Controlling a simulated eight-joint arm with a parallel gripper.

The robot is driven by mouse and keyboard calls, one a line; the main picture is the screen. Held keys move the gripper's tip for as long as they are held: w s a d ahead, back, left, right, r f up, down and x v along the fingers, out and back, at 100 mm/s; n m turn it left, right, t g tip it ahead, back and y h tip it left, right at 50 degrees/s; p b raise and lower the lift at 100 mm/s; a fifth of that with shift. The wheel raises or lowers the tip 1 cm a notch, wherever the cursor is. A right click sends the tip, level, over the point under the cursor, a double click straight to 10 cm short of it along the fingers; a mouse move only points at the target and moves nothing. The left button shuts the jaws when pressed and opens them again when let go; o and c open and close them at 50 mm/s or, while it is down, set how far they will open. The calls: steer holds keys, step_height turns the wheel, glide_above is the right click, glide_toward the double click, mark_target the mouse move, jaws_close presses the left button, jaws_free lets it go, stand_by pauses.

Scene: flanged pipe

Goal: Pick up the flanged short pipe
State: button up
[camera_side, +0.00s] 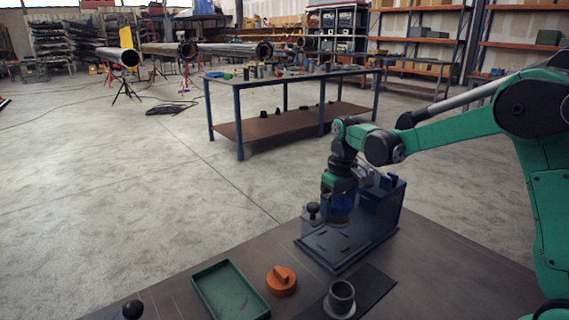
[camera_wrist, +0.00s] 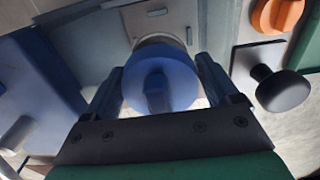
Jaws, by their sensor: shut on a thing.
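A dark grey flanged short pipe (camera_side: 341,297) stands upright on a black mat at the front of the table in the side view. I cannot make it out in the wrist view. My gripper (camera_side: 340,192) is over the dark blue fixture, away from that pipe. In the wrist view my gripper (camera_wrist: 160,66) is shut on a blue round part (camera_wrist: 160,92) that sits between its two fingers. The part's underside is hidden. A pale ring shows behind it, and I cannot tell whether the two touch.
The fixture (camera_side: 325,248) has a flat plate, a blue block (camera_side: 383,195) and a black knob (camera_side: 313,209) close to my gripper. An orange knobbed part (camera_side: 281,280) and a green tray (camera_side: 229,291) lie left of the pipe.

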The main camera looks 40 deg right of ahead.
step_height(320, 180, up, 20)
steer(key=shift+r, duration=0.25)
stand_by(0.6)
steer(key=a+f+n, duration=0.2)
steer(key=a+f, duration=0.2)
steer(key=a, duration=0.4)
steer(key=w+a+f+n, duration=0.1)
steer(key=a+f+n, duration=0.1)
steer(key=a+f, duration=0.3)
steer(key=w+a+f+n, duration=0.1)
steer(key=a+f, duration=0.3)
steer(key=a, duration=0.8)
steer(key=shift+f+n, duration=0.4)
steer(key=shift+n, duration=0.5)
steer(key=shift+d+f, duration=0.1)
steer(key=shift+f, duration=1.1)
steer(key=shift+f, duration=3.45)
